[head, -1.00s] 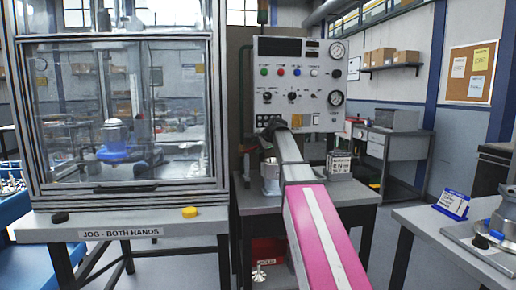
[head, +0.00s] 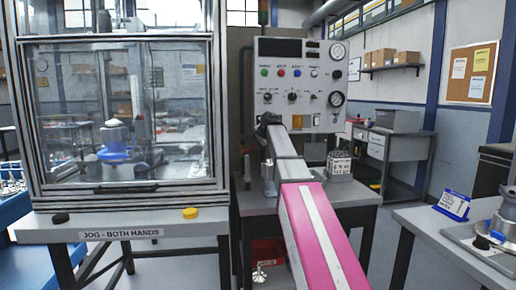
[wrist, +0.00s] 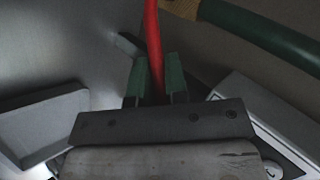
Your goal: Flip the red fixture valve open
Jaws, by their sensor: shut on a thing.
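The red valve lever (wrist: 152,38) stands as a slim red bar in the upper middle of the wrist view. My gripper (wrist: 156,78) is shut on it, with one green-padded finger on each side of the bar. The lever's lower end is hidden between the fingers. In the head view my gripper (head: 266,122) is at the left edge of the grey control panel (head: 298,75), just below its knobs. The lever cannot be made out in that view, and the valve body is not visible.
A glass-fronted machine cabinet (head: 38,195) stands close on the left. A metal cylinder (head: 268,180) and a small labelled block (head: 340,163) stand on the bench below my arm. A dark green pipe (wrist: 265,35) passes close by in the wrist view. A side table (head: 420,217) is on the right.

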